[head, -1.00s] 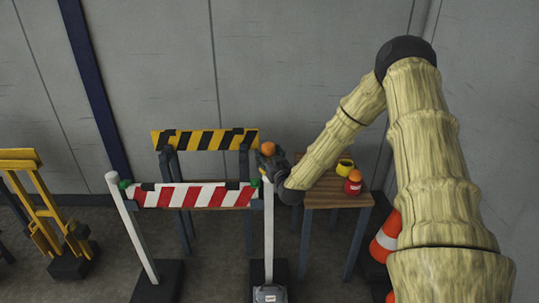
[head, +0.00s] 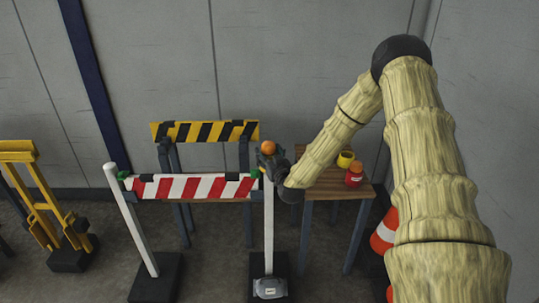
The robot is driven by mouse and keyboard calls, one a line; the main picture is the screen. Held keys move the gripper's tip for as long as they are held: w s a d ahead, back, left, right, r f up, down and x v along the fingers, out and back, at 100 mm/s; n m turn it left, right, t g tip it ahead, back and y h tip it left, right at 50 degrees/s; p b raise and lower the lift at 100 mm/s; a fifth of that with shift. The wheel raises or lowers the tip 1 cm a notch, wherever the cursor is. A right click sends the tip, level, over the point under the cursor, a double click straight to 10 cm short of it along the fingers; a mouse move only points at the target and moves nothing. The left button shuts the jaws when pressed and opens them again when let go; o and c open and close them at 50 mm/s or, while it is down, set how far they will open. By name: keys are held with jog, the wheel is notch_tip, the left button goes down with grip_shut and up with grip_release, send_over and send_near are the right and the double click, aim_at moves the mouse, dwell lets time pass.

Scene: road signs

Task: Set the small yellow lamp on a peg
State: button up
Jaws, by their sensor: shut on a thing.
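My gripper (head: 271,162) is at the top of the right white post (head: 268,215) of the red-and-white barrier. It is shut on a small lamp with an orange-yellow dome (head: 268,147), which stands upright above the fingers. The lamp's lower part is hidden by the dark fingers, so I cannot tell whether it touches the post top or a peg. The red-and-white board (head: 190,187) has green pieces near its ends. A small yellow thing (head: 345,160) stands on the wooden table at the right; its kind is unclear.
A yellow-and-black barrier (head: 207,131) is behind the red-and-white one. Orange-and-white cones (head: 384,236) are at the right, partly behind my arm. A yellow folding frame (head: 40,205) stands at the left.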

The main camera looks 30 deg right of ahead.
jog(key=shift+s+f, duration=0.1)
jog(key=shift+f, duration=0.05)
dwell(0.4)
jog(key=o, duration=1.3)
jog(key=shift+s, duration=0.1)
jog(key=v, duration=1.2)
jog(key=shift+f, duration=0.1)
